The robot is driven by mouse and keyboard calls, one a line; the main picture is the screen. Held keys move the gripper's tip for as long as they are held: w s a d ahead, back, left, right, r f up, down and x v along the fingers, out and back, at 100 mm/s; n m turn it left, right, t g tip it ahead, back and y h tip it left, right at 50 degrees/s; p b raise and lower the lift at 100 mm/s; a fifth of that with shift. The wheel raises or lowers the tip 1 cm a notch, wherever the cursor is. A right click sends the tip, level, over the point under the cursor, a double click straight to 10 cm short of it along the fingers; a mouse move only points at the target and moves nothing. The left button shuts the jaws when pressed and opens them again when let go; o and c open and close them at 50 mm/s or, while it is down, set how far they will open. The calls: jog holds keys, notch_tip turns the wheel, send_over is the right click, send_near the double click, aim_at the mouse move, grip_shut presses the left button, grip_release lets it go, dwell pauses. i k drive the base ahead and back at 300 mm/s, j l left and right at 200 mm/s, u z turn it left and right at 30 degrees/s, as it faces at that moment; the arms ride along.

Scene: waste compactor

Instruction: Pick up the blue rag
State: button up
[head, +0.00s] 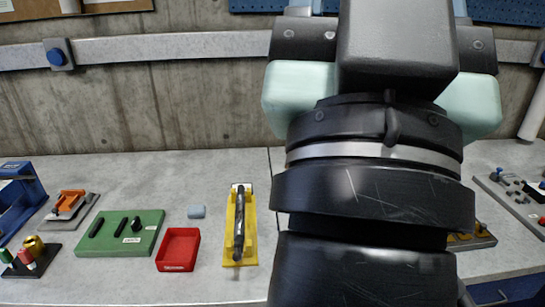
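My gripper's fingers do not show.
An orange-topped fixture (66,201) stands at left. A concrete wall (150,120) rises behind. My arm hides the right-centre worktop.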

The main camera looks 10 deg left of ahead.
aim_at(194, 211)
jog(key=i+j+z, duration=0.1)
jog(key=j, duration=0.25)
jog(key=i+j, duration=0.3)
jog(key=i+j+z, duration=0.15)
jog(key=j, duration=0.25)
jog(key=i+j+z, duration=0.1)
jog(key=j, duration=0.3)
jog(key=i+j, duration=0.25)
jog(key=j, duration=0.15)
jog(key=i+j+z, duration=0.15)
jog(key=j, duration=0.25)
jog(key=i+j+z, duration=0.1)
jog(key=j, duration=0.3)
jog(key=i+j, duration=0.15)
jog(key=j, duration=0.3)
jog(key=l+z, duration=0.05)
